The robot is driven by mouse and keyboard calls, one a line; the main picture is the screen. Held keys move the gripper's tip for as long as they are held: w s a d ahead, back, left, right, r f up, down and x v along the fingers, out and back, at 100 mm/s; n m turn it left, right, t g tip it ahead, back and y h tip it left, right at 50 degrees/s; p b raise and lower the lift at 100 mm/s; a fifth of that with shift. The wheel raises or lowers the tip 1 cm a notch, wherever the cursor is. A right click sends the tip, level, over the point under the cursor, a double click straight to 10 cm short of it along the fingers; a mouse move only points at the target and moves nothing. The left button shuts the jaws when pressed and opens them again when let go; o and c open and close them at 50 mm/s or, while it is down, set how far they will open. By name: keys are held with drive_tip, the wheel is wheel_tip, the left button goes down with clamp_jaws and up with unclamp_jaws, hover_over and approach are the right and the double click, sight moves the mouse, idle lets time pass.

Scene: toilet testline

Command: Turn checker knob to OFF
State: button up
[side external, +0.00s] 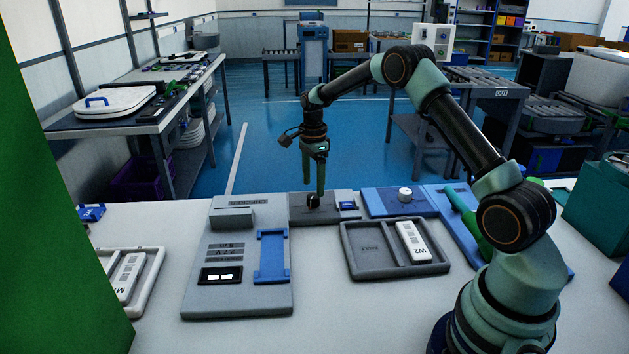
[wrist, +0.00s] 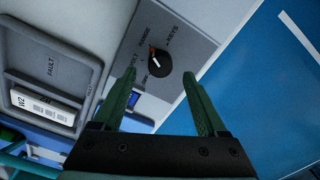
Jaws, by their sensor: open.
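A white and orange mark shows on the knob's left side in the wrist view. My gripper (wrist: 160,76) is open, with one green finger on each side of the knob and visible gaps in this view. In the side view my gripper (side external: 320,192) points down at the knob (side external: 313,201), close above or around it. I cannot tell whether the fingers touch it.
A blue part (side external: 348,206) sits on the panel beside the knob. The grey tester (side external: 237,295) with a blue bracket (side external: 271,256) stands left. A grey tray (side external: 375,268) holds a white W2 module (side external: 413,242). A white knob (side external: 405,194) is on a blue plate to the right.

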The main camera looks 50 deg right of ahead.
sight(313, 196)
drive_tip(key=shift+f, duration=2)
drive_tip(key=shift+c, duration=0.3)
clamp_jaws()
